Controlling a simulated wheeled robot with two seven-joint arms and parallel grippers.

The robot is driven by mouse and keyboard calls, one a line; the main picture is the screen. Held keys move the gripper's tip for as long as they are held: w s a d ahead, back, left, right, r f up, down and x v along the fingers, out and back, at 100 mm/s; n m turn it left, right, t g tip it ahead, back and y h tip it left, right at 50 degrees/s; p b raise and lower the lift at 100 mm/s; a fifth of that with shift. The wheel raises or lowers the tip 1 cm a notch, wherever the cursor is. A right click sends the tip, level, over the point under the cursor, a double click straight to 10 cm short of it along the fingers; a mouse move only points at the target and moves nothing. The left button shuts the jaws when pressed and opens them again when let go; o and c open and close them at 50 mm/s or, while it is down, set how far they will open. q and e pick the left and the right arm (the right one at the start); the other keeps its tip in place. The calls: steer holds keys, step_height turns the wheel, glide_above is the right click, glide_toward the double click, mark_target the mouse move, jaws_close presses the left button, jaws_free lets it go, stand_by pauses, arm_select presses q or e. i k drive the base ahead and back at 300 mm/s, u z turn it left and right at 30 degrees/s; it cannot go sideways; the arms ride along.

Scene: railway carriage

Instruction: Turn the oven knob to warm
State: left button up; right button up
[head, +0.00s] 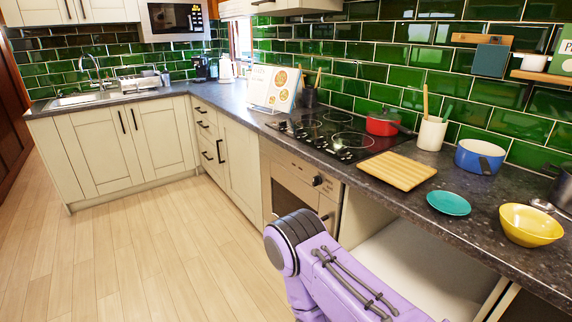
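The oven (289,185) is built in under the counter, below the black hob. Its dark round knob (318,181) stands out near the right end of the front panel. The panel's markings and the knob's setting are too small to read. A purple link of one of my arms rises from the bottom of the head view, its dark joint in front of the oven's lower part. This hides some of the oven front, but the knob is in plain sight. Neither gripper shows in the head view.
A wooden board (398,171), a red pot (383,123), a teal plate (449,203) and a yellow bowl (530,225) are on the dark counter (494,247) or hob (345,137). The wooden floor (160,260) left of the oven is clear.

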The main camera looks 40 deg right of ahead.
mark_target(317, 180)
steer(key=i, duration=0.95)
steer(key=z, duration=2.9)
